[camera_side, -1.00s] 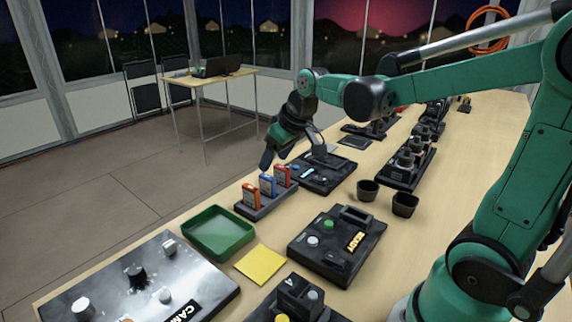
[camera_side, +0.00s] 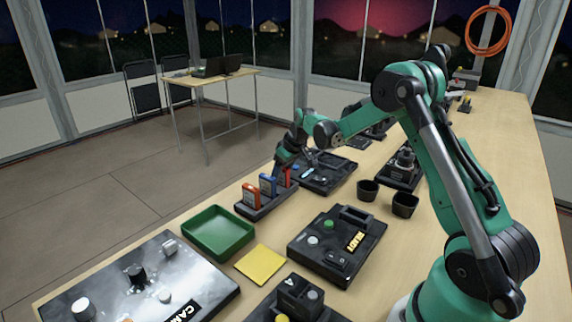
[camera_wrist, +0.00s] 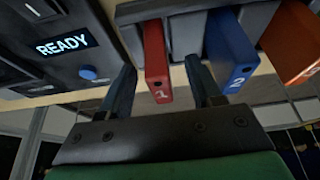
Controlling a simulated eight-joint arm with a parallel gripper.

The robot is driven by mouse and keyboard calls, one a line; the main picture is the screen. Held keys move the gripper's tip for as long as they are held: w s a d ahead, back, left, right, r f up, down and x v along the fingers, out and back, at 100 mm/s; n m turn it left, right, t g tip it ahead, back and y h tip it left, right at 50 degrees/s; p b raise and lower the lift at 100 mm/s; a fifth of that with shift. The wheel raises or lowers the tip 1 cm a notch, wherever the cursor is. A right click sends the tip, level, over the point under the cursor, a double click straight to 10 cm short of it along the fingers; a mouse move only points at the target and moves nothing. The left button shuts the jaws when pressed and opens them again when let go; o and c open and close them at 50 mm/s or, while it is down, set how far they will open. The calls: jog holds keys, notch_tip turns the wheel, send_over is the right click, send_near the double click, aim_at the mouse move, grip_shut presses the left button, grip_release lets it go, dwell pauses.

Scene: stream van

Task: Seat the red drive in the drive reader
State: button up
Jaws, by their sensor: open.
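The red drive (camera_wrist: 155,62), marked 1, stands upright in the dark rack (camera_side: 262,208) at its far end. My gripper (camera_wrist: 162,76) is open, with one finger on each side of the red drive and gaps visible. In the side view my gripper (camera_side: 281,168) is low over the rack's far end and partly hides the red drive (camera_side: 289,177). A black device (camera_wrist: 62,50) lit READY, with a blue button, lies beside the rack; it appears to be the black unit (camera_side: 328,172) with a blue display in the side view. I cannot tell which unit is the drive reader.
A blue drive (camera_wrist: 232,50) marked 2 stands close beside one finger, with an orange drive (camera_wrist: 295,42) beyond. A green tray (camera_side: 218,232), a yellow pad (camera_side: 260,264), two black cups (camera_side: 405,204) and another black box (camera_side: 338,245) with an amber READY display are nearby.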

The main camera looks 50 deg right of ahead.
jog(key=shift+w+f, duration=0.15)
jog(key=shift+f, duration=0.25)
grip_shut()
jog(key=shift+r, duration=0.1)
